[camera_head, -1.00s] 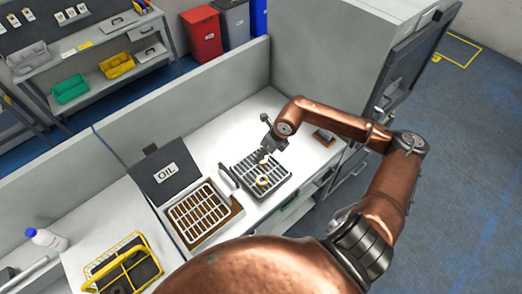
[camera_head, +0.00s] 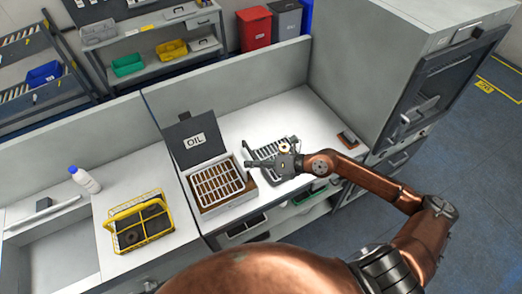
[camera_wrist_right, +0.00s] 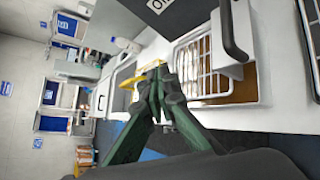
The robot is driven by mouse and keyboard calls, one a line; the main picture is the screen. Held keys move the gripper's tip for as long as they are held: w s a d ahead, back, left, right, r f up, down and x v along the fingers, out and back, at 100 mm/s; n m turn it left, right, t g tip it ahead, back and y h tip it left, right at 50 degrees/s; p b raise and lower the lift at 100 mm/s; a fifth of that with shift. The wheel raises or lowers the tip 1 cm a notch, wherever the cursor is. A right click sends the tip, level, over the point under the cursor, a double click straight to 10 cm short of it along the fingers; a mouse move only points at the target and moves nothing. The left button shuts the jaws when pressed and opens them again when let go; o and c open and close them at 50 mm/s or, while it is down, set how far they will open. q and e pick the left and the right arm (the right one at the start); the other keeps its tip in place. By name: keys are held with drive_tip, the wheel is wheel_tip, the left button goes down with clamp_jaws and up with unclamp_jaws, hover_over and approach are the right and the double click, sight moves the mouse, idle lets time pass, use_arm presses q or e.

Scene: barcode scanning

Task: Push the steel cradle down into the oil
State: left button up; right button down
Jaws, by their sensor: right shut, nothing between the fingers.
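The steel cradle (camera_head: 218,184), a pale wire grid, sits in the oil tank in the head view. Brown oil (camera_wrist_right: 245,92) shows between and beside its bars in the right wrist view, where the cradle (camera_wrist_right: 190,72) also appears. I cannot tell how deep it sits. My right gripper (camera_head: 250,164) is shut and empty, its fingers pointing left near the cradle's upper right edge. Its closed fingertips also show in the right wrist view (camera_wrist_right: 156,72). I cannot tell whether it touches the cradle. My left gripper is out of view.
The dark OIL lid (camera_head: 193,140) stands open behind the tank. A dark grey rack (camera_head: 266,148) lies right of the tank, partly hidden by my gripper. A yellow basket (camera_head: 139,222) and white bottle (camera_head: 85,179) stand left. A tall grey cabinet (camera_head: 375,60) bounds the right.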

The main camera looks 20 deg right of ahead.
drive_tip(key=w+d+r+m+t+h, duration=0.3)
drive_tip(key=d+r+m+t+h, duration=0.55)
drive_tip(key=m, duration=0.85)
drive_tip(key=s+d+f+m+g+h, duration=0.2)
drive_tip(key=s+d+f+m+h, duration=0.15)
drive_tip(key=d+f+m, duration=0.35)
drive_tip(key=s+d+f+m+g+h, duration=0.3)
drive_tip(key=s+d+f+m, duration=0.2)
drive_tip(key=f+m, duration=0.3)
drive_tip(key=s+a+f+g+y+b, duration=0.15)
drive_tip(key=s+f, duration=0.25)
drive_tip(key=f, duration=1.2)
drive_tip(key=s+f+m+g+b, duration=0.1)
drive_tip(key=s+f+g+b, duration=0.2)
drive_tip(key=f, duration=1.2)
drive_tip(key=s+f+g+y+b, duration=0.15)
drive_tip(key=s+f, duration=0.45)
drive_tip(key=f, duration=1)
drive_tip(key=s+a+f+m+g+b, duration=0.1)
drive_tip(key=s+a+f+g+b, duration=0.1)
drive_tip(key=s+f, duration=1.1)
drive_tip(key=s+a+f+m+g+y+b, duration=0.1)
drive_tip(key=s+a+f, duration=0.4)
drive_tip(key=s+f, duration=0.7)
drive_tip(key=s+g+b, duration=0.1)
drive_tip(key=s+g, duration=0.1)
drive_tip(key=s, duration=0.2)
drive_tip(key=shift+s+f+y, duration=0.2)
drive_tip(key=shift+f+y, duration=0.1)
drive_tip(key=shift+f, duration=0.05)
